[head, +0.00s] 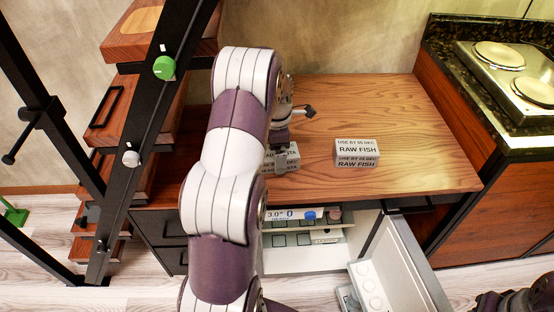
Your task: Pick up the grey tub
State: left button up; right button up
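A small grey tub (288,163) with a partly hidden label ending in "STA" is on the wooden counter, partly behind my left arm. My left gripper (281,142) points down at this tub's top, touching or just above it; its fingertips are too hidden to tell whether they hold it. A second grey tub (357,152), labelled "RAW FISH" and "USE BY 05 DEC", stands on the counter to the right, clear of the gripper. Part of my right arm shows at the bottom right corner, its gripper out of view.
The wooden counter (420,180) is clear around the right tub. Below it, an open fridge (300,258) has its door (405,265) swung out. A stair with a black rail (150,120) stands left, a hob (510,70) right.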

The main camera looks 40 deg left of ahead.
pick_arm(q)
jog(key=shift+a+f, duration=0.15)
jog(key=shift+f, duration=0.05)
jog(key=shift+r, duration=0.1)
jog(key=c, duration=1.3)
